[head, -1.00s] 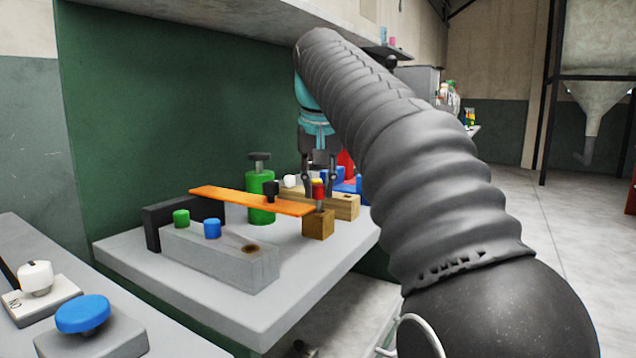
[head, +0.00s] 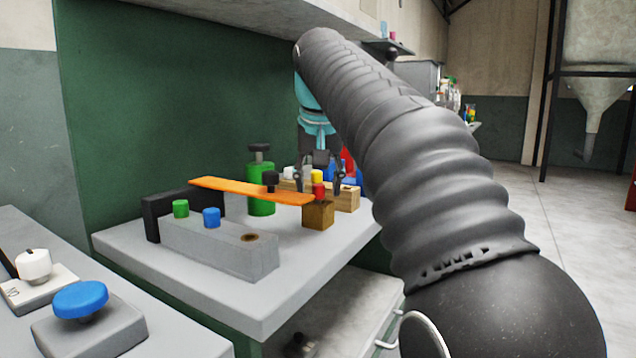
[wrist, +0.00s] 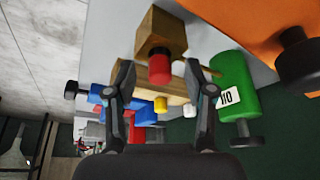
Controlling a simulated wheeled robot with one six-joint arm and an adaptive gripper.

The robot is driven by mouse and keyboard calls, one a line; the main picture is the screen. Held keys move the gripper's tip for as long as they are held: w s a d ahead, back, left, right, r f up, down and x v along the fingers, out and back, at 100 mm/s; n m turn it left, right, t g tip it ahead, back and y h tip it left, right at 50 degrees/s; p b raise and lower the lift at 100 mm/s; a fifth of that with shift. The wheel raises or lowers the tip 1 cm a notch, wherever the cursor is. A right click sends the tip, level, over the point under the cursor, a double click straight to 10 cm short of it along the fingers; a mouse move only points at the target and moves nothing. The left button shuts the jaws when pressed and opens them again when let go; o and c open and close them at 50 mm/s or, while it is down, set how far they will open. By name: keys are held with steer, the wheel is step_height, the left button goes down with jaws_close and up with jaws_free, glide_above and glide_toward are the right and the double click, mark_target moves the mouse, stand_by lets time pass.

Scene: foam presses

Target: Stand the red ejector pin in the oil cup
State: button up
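The red ejector pin (head: 319,190) stands upright at a small wooden block (head: 318,215) near the table's right end. Its red head shows close above the block; its lower end is hidden. My gripper (head: 318,192) is open around the red head, one finger on each side. In the wrist view, the red head (wrist: 159,69) lies between my open fingers (wrist: 160,66), with a gap on both sides. The wooden block (wrist: 161,35) is beyond it. I cannot tell which thing is the oil cup; nothing plainly cup-shaped shows.
An orange bar (head: 250,191) reaches close to the block. A green cylinder (head: 261,202) with a black handle stands behind it. A grey block (head: 215,246) holds green and blue pins and has a brown round spot. A longer wooden rack (head: 347,198) stands behind.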

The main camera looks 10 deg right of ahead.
steer(key=shift+r, duration=0.1)
steer(key=v, duration=0.7)
stand_by(0.4)
steer(key=shift+s+a+r, duration=0.1)
steer(key=shift+r, duration=0.05)
